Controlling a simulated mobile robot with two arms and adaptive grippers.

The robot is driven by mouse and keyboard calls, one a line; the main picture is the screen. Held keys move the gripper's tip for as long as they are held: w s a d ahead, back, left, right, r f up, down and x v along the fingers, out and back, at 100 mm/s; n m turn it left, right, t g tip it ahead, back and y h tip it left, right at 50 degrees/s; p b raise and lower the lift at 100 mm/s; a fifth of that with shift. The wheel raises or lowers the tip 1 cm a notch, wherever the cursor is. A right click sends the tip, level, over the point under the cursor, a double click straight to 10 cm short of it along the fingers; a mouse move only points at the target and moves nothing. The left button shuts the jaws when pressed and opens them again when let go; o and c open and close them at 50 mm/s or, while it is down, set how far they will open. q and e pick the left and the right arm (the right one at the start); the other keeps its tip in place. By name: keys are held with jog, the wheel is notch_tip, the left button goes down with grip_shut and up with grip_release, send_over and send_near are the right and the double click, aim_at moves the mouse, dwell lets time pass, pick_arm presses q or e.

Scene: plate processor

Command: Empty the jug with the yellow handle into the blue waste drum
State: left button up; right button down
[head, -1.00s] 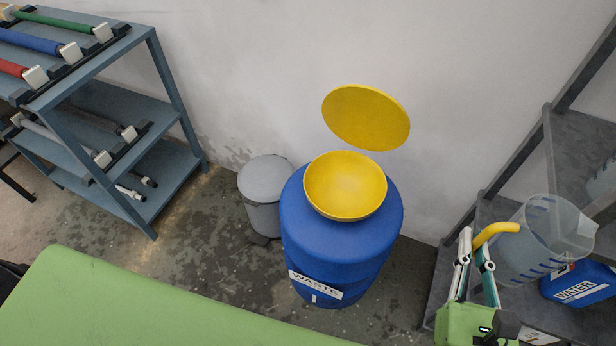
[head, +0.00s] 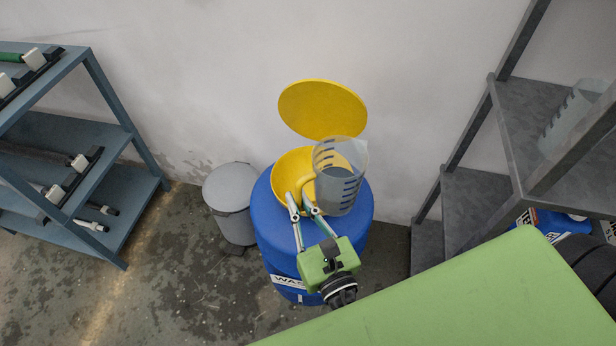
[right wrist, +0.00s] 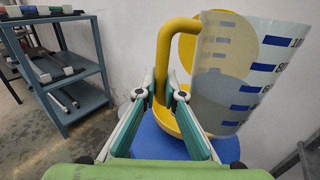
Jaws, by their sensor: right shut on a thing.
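The clear jug (head: 341,178) with blue marks is upright above the right part of the drum's yellow funnel, in front of it in the head view. My right gripper (head: 304,206) is shut on its yellow handle (head: 306,185). In the right wrist view the jug (right wrist: 240,75) stands right of the fingers, and the handle (right wrist: 162,70) runs down between them. Greyish liquid seems to fill part of it. The blue waste drum (head: 275,240) has a yellow funnel (head: 284,178) on top, with its yellow lid (head: 322,108) raised behind. My left gripper is out of view.
A grey bin (head: 230,200) stands left of the drum. A blue shelf rack (head: 85,135) is at the left, a dark grey rack (head: 470,200) at the right with another clear jug (head: 572,115). A green surface (head: 480,295) fills the lower right.

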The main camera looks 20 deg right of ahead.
jog(key=w+a+f+y, duration=0.1)
jog(key=w+a+f, duration=0.1)
jog(key=a, duration=0.3)
jog(key=w+a+f+n+y, duration=0.1)
jog(key=w+a+f, duration=0.1)
jog(key=a, duration=0.3)
jog(key=w+a+f+b, duration=0.1)
jog(key=w+a+f, duration=0.2)
jog(key=a, duration=0.2)
jog(key=shift+n+y, duration=0.4)
jog(key=shift+d+r, duration=0.1)
jog(key=w+d+r+m+g+y+p, duration=0.1)
jog(key=w+d+r+m+g+p, duration=0.1)
jog(key=d+r+m+p, duration=0.4)
jog(key=shift+w+d+r+m+g+p, duration=0.3)
jog(key=shift+w+d+m+p, duration=0.25)
jog(key=shift+m+p, duration=1.35)
jog(key=shift+d+r+m, duration=0.25)
jog(key=shift+d+m, duration=0.25)
jog(key=shift+m, duration=0.4)
jog(key=shift+w+d+r+m+p, duration=0.2)
jog(key=shift+w+d+m+p, duration=0.1)
jog(key=shift+d+m+p, duration=0.4)
